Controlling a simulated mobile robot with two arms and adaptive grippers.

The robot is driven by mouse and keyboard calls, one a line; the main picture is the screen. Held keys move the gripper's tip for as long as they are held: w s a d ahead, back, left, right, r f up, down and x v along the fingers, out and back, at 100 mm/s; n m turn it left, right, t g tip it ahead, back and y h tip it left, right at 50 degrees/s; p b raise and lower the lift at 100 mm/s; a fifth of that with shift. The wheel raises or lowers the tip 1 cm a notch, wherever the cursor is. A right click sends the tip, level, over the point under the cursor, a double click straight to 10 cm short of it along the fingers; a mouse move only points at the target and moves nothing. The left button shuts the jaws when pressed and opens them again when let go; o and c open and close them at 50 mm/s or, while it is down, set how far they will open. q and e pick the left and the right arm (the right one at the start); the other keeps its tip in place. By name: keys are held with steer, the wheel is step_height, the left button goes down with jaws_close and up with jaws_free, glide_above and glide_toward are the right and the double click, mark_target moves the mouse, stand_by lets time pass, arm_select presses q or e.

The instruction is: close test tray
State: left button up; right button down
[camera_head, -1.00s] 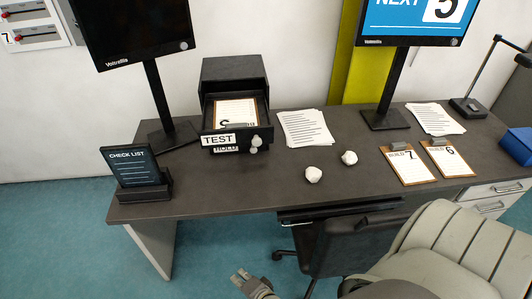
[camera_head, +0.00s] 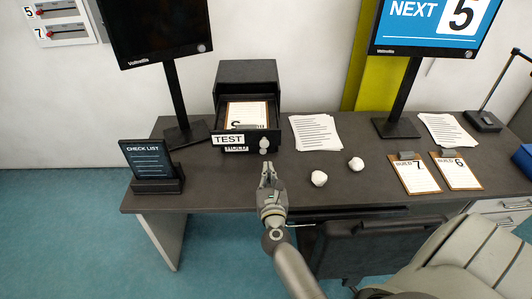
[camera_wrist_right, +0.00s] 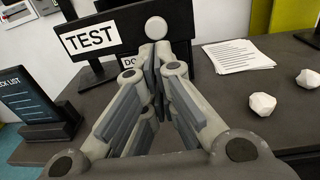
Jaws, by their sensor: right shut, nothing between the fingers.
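The dark test tray (camera_head: 254,133) is pulled out of a black box (camera_head: 247,73) on the desk, with a clipboard (camera_head: 247,114) inside it. A white TEST label (camera_head: 228,139) is on its front, and it also shows in the wrist view (camera_wrist_right: 90,39). My right gripper (camera_head: 268,167) is shut and empty, just in front of the knobs. In the wrist view its fingertips overlap the area below the knob; I cannot tell whether they touch. My left gripper is not in view.
A check list stand (camera_head: 152,165) is on the desk's left end. Paper sheets (camera_head: 315,132) lie right of the box. Two white lumps (camera_head: 319,178) and two clipboards (camera_head: 415,174) lie further right. Monitors (camera_head: 155,30) stand behind. A chair (camera_head: 440,240) is at the front right.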

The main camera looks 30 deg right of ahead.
mark_target(265, 147)
steer(key=x, duration=0.7)
steer(key=shift+w+f, duration=0.1)
steer(key=shift+w, duration=0.1)
steer(key=shift+w+d, duration=0.3)
steer(key=shift+w, duration=0.05)
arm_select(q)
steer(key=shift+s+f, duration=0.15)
arm_select(e)
steer(key=shift+w, duration=0.1)
